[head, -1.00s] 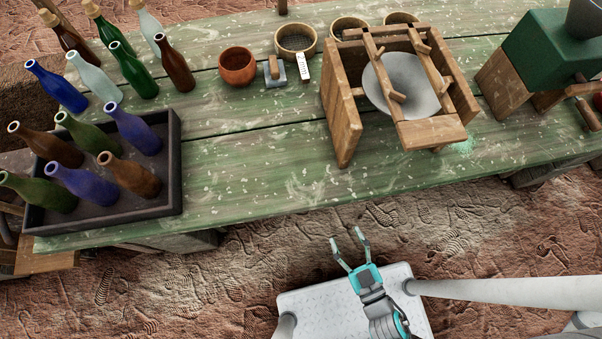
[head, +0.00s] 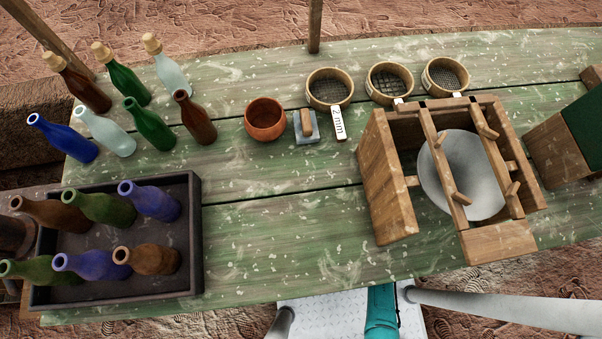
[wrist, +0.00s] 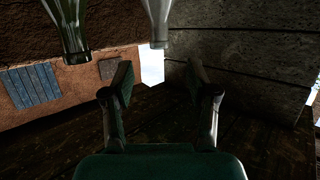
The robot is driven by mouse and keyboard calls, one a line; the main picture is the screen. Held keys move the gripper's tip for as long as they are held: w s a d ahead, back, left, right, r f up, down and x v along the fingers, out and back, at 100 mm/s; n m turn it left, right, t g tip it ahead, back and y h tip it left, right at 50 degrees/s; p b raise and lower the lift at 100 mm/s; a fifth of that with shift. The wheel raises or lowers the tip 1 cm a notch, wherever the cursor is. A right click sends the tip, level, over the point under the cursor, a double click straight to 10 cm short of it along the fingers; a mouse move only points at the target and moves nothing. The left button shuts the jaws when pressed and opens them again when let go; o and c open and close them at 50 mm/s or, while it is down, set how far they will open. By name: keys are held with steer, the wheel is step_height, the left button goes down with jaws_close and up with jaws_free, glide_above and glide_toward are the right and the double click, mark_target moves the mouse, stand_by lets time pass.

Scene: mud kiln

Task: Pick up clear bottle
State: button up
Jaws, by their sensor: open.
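Two clear bottles stand on the green table in the head view: an uncorked clear bottle (head: 106,133) in the front row between a blue and a green bottle, and a corked clear bottle (head: 172,72) in the back row. In the wrist view my gripper (wrist: 157,78) is open, with nothing between its fingers. A pale clear bottle (wrist: 159,22) shows partly at the top edge, beyond the fingertips and apart from them. Which of the two clear bottles this is, I cannot tell. In the head view the fingers are out of sight; only part of my arm shows at the bottom.
A dark green bottle (wrist: 68,28) is left of the clear one in the wrist view. A dark tray (head: 197,235) holds several bottles. An orange bowl (head: 265,119), sieves (head: 330,88) and a wooden frame (head: 390,190) stand rightward. The table's middle is clear.

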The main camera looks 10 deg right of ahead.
steer(key=shift+x, duration=4.8)
steer(key=shift+r, duration=0.1)
jaws_close()
